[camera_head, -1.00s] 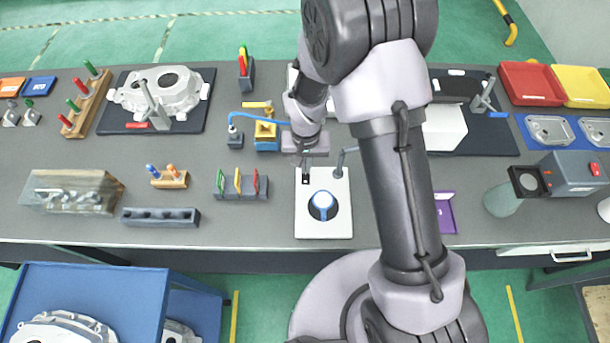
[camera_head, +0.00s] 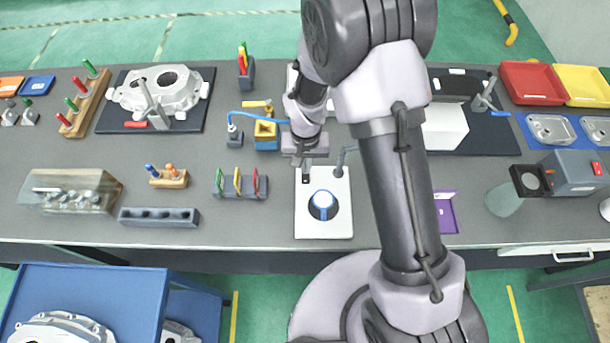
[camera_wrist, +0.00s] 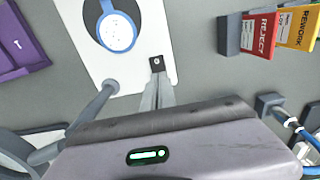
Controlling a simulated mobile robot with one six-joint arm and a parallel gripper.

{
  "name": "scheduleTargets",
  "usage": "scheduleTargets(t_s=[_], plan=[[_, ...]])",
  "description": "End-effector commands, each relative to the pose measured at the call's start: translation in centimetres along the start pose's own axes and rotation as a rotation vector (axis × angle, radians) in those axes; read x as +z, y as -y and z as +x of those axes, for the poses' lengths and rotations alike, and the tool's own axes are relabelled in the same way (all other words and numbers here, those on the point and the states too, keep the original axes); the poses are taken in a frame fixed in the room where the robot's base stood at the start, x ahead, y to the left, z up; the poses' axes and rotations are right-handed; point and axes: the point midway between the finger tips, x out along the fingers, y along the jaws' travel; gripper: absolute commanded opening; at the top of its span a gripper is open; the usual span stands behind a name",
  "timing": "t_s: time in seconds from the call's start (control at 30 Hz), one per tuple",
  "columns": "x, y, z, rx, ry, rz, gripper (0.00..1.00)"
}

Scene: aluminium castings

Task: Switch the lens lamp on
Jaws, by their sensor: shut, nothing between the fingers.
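The lens lamp's white base plate (camera_head: 323,228) lies on the bench in front of my arm. Its blue-rimmed round lens (camera_head: 322,200) sits over a dark disc and also shows in the wrist view (camera_wrist: 117,32). A grey bent post (camera_wrist: 95,105) stands at the plate's edge. A small black switch block (camera_wrist: 157,62) with a pale dot sits at the plate's near edge in the wrist view. My gripper (camera_wrist: 157,82) is shut and empty, its fingertips at the switch block. I cannot tell whether they touch it, or whether the lamp is lit.
A card rack (camera_head: 240,190) stands left of the plate; its red and yellow cards show in the wrist view. A yellow block (camera_head: 266,133) with a blue cable is behind left. A purple holder (camera_head: 445,212) is to the right. Bare bench lies between the plate and rack.

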Motion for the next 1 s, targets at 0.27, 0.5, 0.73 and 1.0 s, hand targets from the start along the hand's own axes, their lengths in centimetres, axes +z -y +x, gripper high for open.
scheduleTargets(t_s=[0.27, 0.5, 0.73, 1.0], plan=[[0.0, 0.0, 0.5, 0.0, 0.0, 0.0, 0.0], [0.0, 0.0, 0.8, 0.0, 0.0, 0.0, 0.0], [0.0, 0.0, 1.1, 0.0, 0.0, 0.0, 0.0], [0.0, 0.0, -1.1, 0.0, -0.001, -0.001, 0.0]])
